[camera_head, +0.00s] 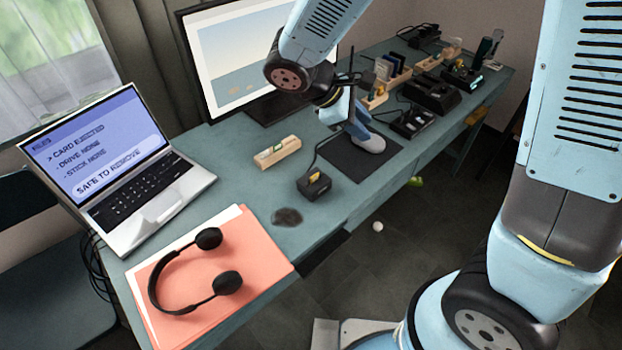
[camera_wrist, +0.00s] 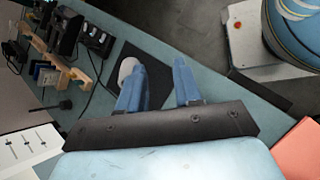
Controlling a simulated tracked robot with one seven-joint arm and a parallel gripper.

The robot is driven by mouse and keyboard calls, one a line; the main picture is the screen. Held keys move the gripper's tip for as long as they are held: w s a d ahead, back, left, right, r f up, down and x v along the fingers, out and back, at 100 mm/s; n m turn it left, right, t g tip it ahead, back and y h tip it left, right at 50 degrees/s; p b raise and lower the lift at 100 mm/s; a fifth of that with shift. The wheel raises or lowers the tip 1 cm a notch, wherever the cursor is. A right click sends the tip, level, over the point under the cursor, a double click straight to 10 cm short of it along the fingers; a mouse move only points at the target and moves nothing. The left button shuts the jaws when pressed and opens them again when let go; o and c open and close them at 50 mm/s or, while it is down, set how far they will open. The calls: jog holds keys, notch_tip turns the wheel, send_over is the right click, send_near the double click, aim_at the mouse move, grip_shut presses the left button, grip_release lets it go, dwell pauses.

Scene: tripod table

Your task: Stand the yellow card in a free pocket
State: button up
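A small yellow piece (camera_head: 315,176), which looks like the yellow card, sticks up from a black cabled box (camera_head: 313,188) near the table's front edge. A wooden rack (camera_head: 376,101) farther along the table holds dark blue and pale upright cards; it also shows in the wrist view (camera_wrist: 82,76). I cannot tell which pockets are free. My gripper (camera_wrist: 158,72) is open and empty, its two blue fingers apart above the dark mat. In the head view it hangs right of the yellow piece, near the mouse, with its fingertips partly hidden. The yellow piece is not visible in the wrist view.
A grey-white mouse (camera_head: 370,144) lies on a dark mat (camera_head: 345,163). A wooden block (camera_head: 277,152) with a green and yellow inset lies left of the black box. A monitor (camera_head: 232,65) stands behind; several black devices crowd the far end. A laptop (camera_head: 140,185) and headphones (camera_head: 190,270) are at left.

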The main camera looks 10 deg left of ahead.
jog(key=s+a+f+n+t+h, duration=0.1)
jog(key=s+a+f+n+t, duration=0.15)
jog(key=a+f+n, duration=0.5)
jog(key=n+t, duration=0.4)
jog(key=t, duration=0.1)
send_near(313, 176)
jog(key=shift+w+a+f+m, duration=0.1)
jog(key=shift+w+f+m, duration=0.2)
jog(key=shift+w, duration=0.2)
jog(key=shift+x, duration=1.05)
jog(key=x, duration=0.4)
jog(key=shift+s+d+r, duration=0.1)
jog(key=shift+d, duration=0.3)
jog(key=shift+w+d, duration=0.3)
jog(key=shift+w, duration=0.05)
grip_shut()
